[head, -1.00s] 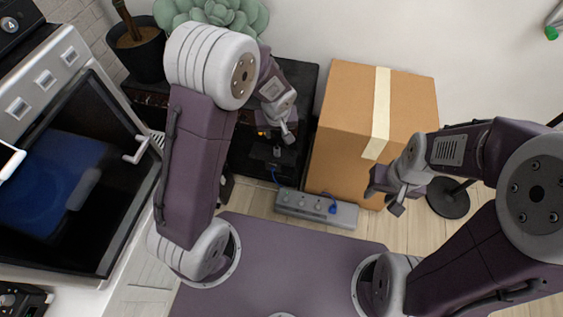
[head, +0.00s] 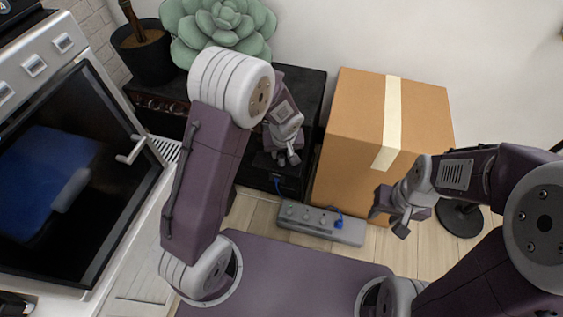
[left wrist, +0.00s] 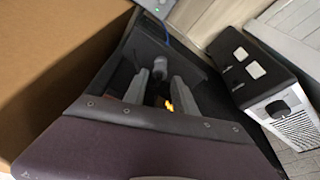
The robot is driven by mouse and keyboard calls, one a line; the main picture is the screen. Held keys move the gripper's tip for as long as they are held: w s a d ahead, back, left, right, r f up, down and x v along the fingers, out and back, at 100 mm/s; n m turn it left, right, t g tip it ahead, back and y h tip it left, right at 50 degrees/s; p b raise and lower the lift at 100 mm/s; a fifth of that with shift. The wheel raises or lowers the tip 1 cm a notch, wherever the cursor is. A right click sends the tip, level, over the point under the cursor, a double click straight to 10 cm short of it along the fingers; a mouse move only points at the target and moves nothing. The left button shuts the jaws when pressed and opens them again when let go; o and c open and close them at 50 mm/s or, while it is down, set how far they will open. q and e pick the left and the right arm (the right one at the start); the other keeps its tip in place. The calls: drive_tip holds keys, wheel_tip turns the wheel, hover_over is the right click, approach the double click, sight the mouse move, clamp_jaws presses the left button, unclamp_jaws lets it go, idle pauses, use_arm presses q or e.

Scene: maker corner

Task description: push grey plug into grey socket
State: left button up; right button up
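My left gripper (head: 288,160) points down over the black surface by the wall, its fingers apart. In the left wrist view its fingers (left wrist: 160,88) stand on either side of a gap, with a small grey cylinder, seemingly the grey plug (left wrist: 159,68), at the tips; I cannot tell whether they touch it. In the head view the gripper mostly hides the plug. A grey power strip (head: 298,226) with several round sockets lies on the floor; I cannot tell which is the grey socket. My right gripper (head: 391,221) is empty, fingers apart, right of the strip.
A blue cable (head: 277,184) runs near the strip, and a blue plug (head: 339,222) sits on it. A cardboard box (head: 350,150) stands behind the strip. A succulent (head: 218,25) and dark pot (head: 142,48) are at the back. An oven-like machine (head: 75,190) stands left.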

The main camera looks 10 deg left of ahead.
sight(282, 157)
use_arm(q)
drive_tip(key=b+x, duration=0.3)
drive_tip(key=x, duration=0.2)
drive_tip(key=shift+f+b, duration=0.15)
drive_tip(key=shift+b, duration=0.15)
clamp_jaws()
